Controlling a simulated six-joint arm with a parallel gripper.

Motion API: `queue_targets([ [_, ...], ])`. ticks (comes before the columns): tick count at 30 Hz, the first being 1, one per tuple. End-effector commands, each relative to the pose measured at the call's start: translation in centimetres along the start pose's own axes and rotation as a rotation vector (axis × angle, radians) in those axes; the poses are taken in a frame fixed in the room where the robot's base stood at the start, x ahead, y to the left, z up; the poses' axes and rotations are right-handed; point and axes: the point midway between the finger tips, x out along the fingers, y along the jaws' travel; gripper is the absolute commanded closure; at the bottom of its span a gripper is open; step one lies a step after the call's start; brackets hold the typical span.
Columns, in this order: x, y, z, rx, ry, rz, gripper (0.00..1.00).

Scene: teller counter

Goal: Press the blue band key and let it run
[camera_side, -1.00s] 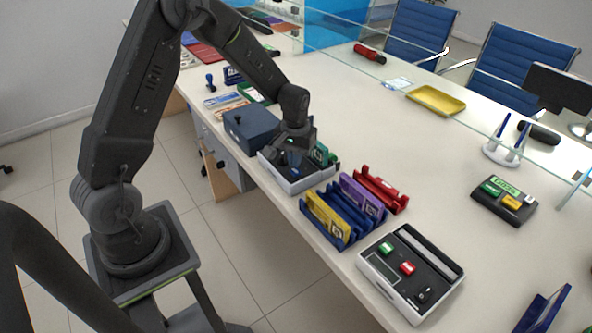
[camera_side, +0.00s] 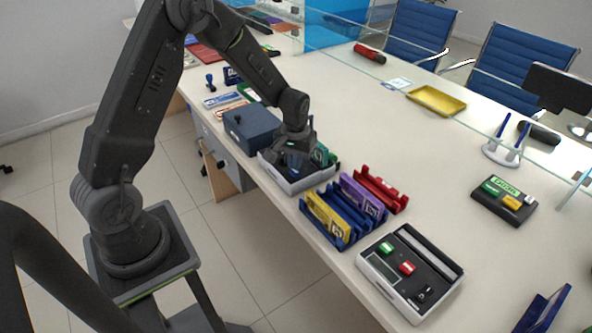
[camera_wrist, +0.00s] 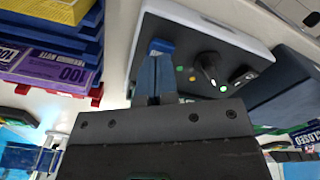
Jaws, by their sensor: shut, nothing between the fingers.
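The banding machine (camera_side: 289,186), a white case with a dark top, stands near the counter's front edge, partly covered by my gripper in the side view. In the wrist view its dark top (camera_wrist: 150,27) carries the blue key (camera_wrist: 161,46), a black knob and several small coloured lights. My gripper (camera_wrist: 153,68) is shut and empty, pointing down over the machine, with its fingertips right at the blue key. I cannot tell whether they touch or press it. In the side view my gripper (camera_side: 293,166) hides the key.
A dark blue box (camera_side: 250,127) stands close to the machine on its left. A blue rack (camera_side: 340,222) with yellow and purple band holders and a red rack (camera_side: 382,188) stand to the right. Another white machine (camera_side: 410,270) with green and red keys lies nearer the camera. The counter's middle is clear.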

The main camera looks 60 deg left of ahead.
Motion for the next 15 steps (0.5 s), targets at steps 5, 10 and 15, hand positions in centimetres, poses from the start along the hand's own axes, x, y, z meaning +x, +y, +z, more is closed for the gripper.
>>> queue_targets([
  [5,0.37,0.0,0.01,0.0,-0.001,0.0,1.0],
  [10,0.67,0.0,0.02,0.0,-0.001,0.0,1.0],
  [15,1.0,0.0,0.01,0.0,0.0,0.0,1.0],
])
